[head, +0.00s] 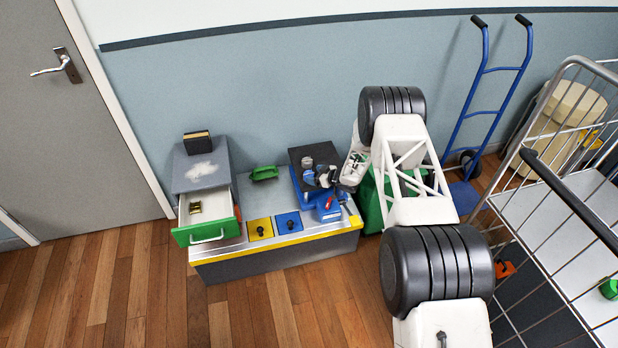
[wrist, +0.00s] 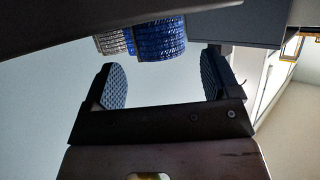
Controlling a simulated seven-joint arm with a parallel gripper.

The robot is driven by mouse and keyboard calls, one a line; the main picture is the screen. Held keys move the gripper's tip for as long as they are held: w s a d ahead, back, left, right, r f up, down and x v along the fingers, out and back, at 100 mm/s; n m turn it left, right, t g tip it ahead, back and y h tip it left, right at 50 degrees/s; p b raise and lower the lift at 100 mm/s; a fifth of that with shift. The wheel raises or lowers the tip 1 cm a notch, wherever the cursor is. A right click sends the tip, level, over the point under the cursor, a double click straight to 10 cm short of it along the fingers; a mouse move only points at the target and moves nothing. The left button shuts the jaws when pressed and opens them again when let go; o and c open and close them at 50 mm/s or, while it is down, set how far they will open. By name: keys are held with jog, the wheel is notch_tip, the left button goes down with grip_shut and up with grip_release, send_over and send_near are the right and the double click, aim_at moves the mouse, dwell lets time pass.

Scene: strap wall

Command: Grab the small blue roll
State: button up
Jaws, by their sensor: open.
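A blue textured roll (wrist: 160,38) shows at the top of the wrist view, with a grey roll (wrist: 111,43) touching its left side. In the head view a small blue roll (head: 308,177) sits on the dark top of a blue stand, near a grey roll (head: 307,163). My gripper (head: 327,177) is just right of these rolls. In the wrist view my gripper (wrist: 165,78) has its two padded fingers apart with nothing between them. The blue roll appears just beyond the fingertips. A dark edge hides the roll's upper part.
The dark-topped stand (head: 313,155) is on a bench (head: 247,189) with a green tray (head: 264,173). An open green-fronted drawer (head: 207,231) is at left. A wire cart (head: 570,190) and blue hand truck (head: 487,95) stand at right. The floor in front is clear.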

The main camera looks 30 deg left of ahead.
aim_at(310, 174)
jog(key=shift+x, duration=1.85)
jog(key=shift+s, duration=0.1)
jog(key=shift+c, duration=0.3)
jog(key=c, duration=0.9)
